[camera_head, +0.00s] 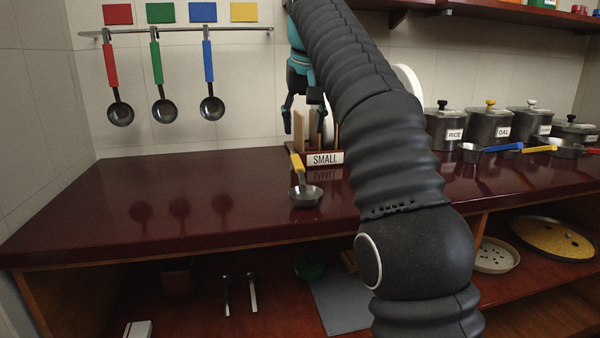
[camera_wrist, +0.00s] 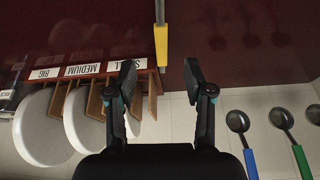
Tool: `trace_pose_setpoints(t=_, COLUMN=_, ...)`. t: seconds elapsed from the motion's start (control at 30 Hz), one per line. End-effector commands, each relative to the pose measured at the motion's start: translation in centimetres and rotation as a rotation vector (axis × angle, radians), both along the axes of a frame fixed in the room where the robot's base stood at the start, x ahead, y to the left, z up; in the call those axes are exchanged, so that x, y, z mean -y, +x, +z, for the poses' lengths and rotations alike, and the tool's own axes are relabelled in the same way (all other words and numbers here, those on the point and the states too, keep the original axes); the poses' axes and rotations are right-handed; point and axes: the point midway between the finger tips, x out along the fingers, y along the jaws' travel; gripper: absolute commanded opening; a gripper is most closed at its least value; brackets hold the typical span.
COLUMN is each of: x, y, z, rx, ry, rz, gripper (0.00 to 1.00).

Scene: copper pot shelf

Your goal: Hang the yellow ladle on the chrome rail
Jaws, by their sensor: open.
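The yellow ladle (camera_head: 305,196) rests on the dark red counter, bowl toward the front and its yellow handle tilted up toward the back. In the wrist view its yellow handle (camera_wrist: 161,45) lies beyond the fingertips, in line with the gap between them. My gripper (camera_head: 304,118) is open and empty above the handle, apart from it; its two fingers also show in the wrist view (camera_wrist: 160,75). The chrome rail (camera_head: 180,29) runs along the back wall at the left. Red, green and blue ladles hang from it, and its right part below the yellow card (camera_head: 244,12) is free.
A plate rack labelled SMALL (camera_head: 325,158) stands close behind the ladle; in the wrist view its white plates (camera_wrist: 40,125) are beside my fingers. Labelled pots (camera_head: 490,128) and small pans stand at the right. The counter's left part (camera_head: 170,195) is clear.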

Motion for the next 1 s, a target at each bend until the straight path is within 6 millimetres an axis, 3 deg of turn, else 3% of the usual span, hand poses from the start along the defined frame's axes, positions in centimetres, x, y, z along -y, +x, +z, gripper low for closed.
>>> trace_pose_setpoints(t=0.27, x=-0.2, y=0.9, z=-2.4, rx=-0.002, ry=0.000, rz=0.000, gripper=0.52)
trace_pose_setpoints(t=0.6, x=-0.6, y=2.8, z=-7.0, rx=-0.001, ry=0.001, rz=0.000, gripper=0.52)
trace_pose_setpoints(t=0.87, x=-0.8, y=3.4, z=-8.5, rx=0.000, ry=0.001, rz=0.000, gripper=0.52)
trace_pose_setpoints(t=1.0, x=-1.0, y=4.2, z=-10.5, rx=-0.001, ry=0.001, rz=0.000, gripper=0.52)
